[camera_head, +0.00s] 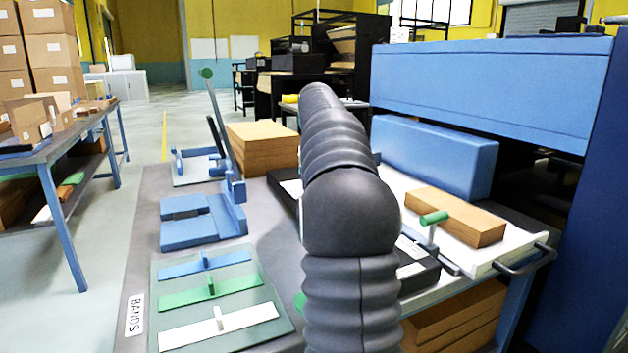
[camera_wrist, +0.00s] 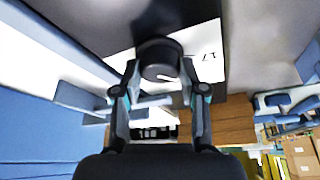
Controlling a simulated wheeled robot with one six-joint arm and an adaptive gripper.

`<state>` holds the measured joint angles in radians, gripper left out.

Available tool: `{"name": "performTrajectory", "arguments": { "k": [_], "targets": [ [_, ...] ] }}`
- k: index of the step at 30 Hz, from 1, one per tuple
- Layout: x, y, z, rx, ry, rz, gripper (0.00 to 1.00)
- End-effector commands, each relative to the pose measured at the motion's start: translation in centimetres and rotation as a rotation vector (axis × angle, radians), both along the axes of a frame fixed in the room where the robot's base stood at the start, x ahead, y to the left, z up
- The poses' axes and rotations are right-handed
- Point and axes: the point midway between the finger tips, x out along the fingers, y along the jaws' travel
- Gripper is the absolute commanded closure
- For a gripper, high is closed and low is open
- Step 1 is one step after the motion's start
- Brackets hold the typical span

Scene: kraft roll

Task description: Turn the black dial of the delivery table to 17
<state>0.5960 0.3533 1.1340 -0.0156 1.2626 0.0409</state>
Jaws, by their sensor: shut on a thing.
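The rest of the plate's scale is hidden behind the dial and fingers. In the head view my arm hides the dial and my gripper.
The grey delivery table (camera_head: 262,222) carries a blue fixture (camera_head: 205,222), a mat with coloured bands (camera_head: 210,288), brown stacks (camera_head: 262,148) and a white tray (camera_head: 488,262) with a brown block (camera_head: 455,214). A large blue machine (camera_head: 490,85) stands behind at right.

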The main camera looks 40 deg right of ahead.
Motion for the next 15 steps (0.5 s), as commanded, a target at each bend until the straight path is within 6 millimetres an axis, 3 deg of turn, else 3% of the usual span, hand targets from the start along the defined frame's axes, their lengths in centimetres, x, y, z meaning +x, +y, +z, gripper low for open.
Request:
{"name": "performTrajectory", "arguments": {
  "k": [14, 15],
  "targets": [
    [0.04, -0.07, -0.02, -0.001, -0.001, 0.016, 0.93],
    [0.04, -0.07, -0.02, -0.001, -0.001, 0.016, 0.53]
  ]
}}
